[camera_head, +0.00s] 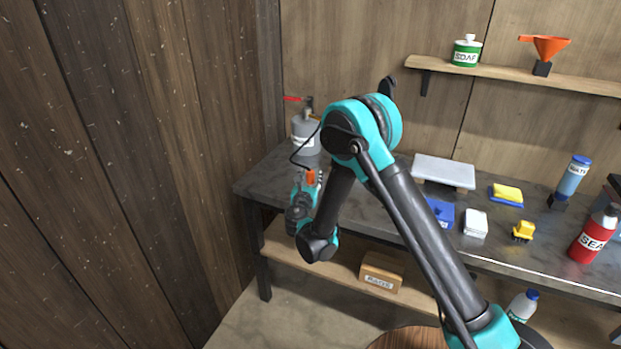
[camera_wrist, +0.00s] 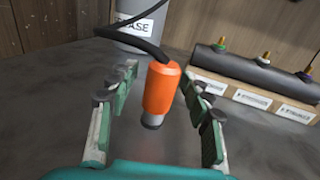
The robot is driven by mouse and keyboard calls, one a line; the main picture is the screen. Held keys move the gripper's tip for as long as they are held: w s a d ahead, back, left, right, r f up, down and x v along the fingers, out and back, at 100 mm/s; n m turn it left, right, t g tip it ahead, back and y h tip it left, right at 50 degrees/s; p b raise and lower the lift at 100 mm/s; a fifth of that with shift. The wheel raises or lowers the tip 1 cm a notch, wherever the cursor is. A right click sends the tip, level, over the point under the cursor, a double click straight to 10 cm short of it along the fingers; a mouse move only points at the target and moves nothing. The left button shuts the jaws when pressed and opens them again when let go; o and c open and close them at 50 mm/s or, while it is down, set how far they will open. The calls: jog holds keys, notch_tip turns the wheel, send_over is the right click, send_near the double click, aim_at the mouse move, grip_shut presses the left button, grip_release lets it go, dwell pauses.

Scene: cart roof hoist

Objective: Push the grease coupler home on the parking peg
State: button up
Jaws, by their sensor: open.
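The orange grease coupler (camera_wrist: 161,92) stands between the spread fingers of my gripper (camera_wrist: 160,105) in the wrist view, with a visible gap on each side. A black hose leaves its top. A short grey metal end (camera_wrist: 152,121) shows at its lower side; I cannot tell whether this is the parking peg or part of the coupler, nor how far the coupler is seated. In the head view the coupler (camera_head: 310,177) shows as a small orange patch at the tip of my gripper (camera_head: 309,182), over the left part of the bench.
A grey grease canister (camera_head: 306,135) stands behind the coupler, joined by the hose. In the wrist view, a dark bar with several fittings (camera_wrist: 250,68) sits on a labelled wooden block (camera_wrist: 215,86) to the right. A pale tray (camera_head: 444,171) lies farther right on the bench (camera_head: 262,182).

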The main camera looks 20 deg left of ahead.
aim_at(311, 170)
notch_tip(311, 170, up, 10)
jog(key=shift+f, duration=0.15)
dwell(0.3)
dwell(0.4)
